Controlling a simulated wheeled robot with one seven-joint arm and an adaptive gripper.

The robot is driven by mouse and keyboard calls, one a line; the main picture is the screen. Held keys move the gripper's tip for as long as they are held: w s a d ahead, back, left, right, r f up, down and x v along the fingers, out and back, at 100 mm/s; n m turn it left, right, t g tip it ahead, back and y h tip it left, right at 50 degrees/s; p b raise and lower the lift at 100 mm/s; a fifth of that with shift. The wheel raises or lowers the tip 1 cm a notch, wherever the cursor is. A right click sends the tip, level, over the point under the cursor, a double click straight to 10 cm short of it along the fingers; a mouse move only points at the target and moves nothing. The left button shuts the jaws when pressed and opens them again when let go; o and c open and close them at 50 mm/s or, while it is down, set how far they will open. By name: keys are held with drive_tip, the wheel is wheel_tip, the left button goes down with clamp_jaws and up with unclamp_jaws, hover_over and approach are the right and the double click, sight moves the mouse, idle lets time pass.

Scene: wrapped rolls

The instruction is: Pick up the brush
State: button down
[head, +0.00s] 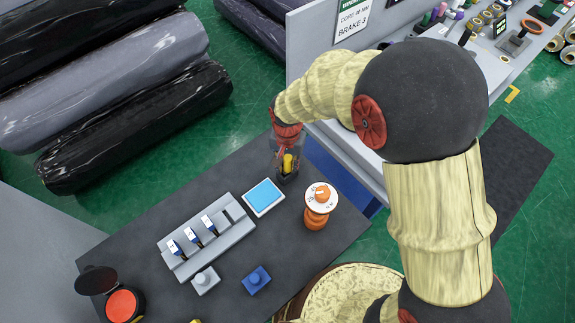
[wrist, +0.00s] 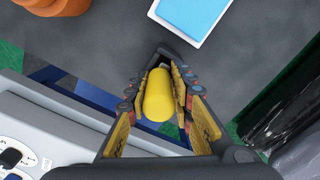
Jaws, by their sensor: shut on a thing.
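The brush shows as a yellow, rounded handle (wrist: 158,96) between my fingers in the wrist view. In the head view its yellow part (head: 288,163) shows at the far right end of the dark table. My gripper (wrist: 160,90) is shut on it, with a finger on each side. In the head view my gripper (head: 286,160) is dark and points down at the table, partly covering the brush. The bristles do not show, and I cannot tell whether the brush touches the table.
On the dark table (head: 165,215) stand a blue-topped pad (head: 263,196), an orange-and-white dial (head: 320,198), a grey rack (head: 207,238), a grey block (head: 205,280), a blue block (head: 257,279) and a red pad (head: 121,305). A grey bench (head: 345,145) is close at right. Wrapped rolls (head: 130,130) lie behind.

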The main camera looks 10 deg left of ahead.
wheel_tip(320, 180, up, 10)
drive_tip(key=shift+p, duration=0.85)
drive_tip(key=shift+r, duration=0.1)
